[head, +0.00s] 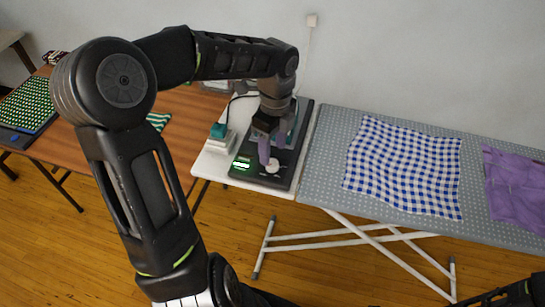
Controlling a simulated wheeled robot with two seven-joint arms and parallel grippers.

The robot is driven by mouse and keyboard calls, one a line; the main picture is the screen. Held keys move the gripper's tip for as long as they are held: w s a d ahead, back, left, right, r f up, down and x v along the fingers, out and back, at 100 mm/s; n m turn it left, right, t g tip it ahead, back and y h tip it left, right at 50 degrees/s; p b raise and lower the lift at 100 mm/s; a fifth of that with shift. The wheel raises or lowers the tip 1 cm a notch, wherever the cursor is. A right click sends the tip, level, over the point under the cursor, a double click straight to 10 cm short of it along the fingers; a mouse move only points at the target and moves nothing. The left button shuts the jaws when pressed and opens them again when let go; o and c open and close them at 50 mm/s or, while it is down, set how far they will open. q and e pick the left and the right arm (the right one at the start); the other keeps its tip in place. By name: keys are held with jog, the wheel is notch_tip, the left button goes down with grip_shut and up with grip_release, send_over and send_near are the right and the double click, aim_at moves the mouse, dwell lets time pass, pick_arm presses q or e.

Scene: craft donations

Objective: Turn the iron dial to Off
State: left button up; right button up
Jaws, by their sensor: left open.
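The dark iron station (238,174) lies on the white end of the ironing board, with a lit green display (241,164) near its front left. A pale round dial (272,167) sits on its front part. My left gripper (272,160) points down over the station, its purplish fingers apart, with the tips close to the dial. I cannot tell whether they touch it. The gripper and wrist hide much of the station's back and the iron on it. The dial's setting is too small to read. Only a dark part of my right arm shows at the bottom right corner.
A teal-and-white item (218,135) stands left of the station. A blue checked cloth (403,167) and a purple cloth (515,187) lie on the grey dotted ironing board (322,165). A brown table (72,148) stands at left.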

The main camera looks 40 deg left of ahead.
aim_at(272, 162)
pick_arm(q)
jog(key=shift+s+f, duration=0.1)
jog(key=shift+f, duration=2.1)
jog(key=shift+c, duration=0.4)
grip_shut()
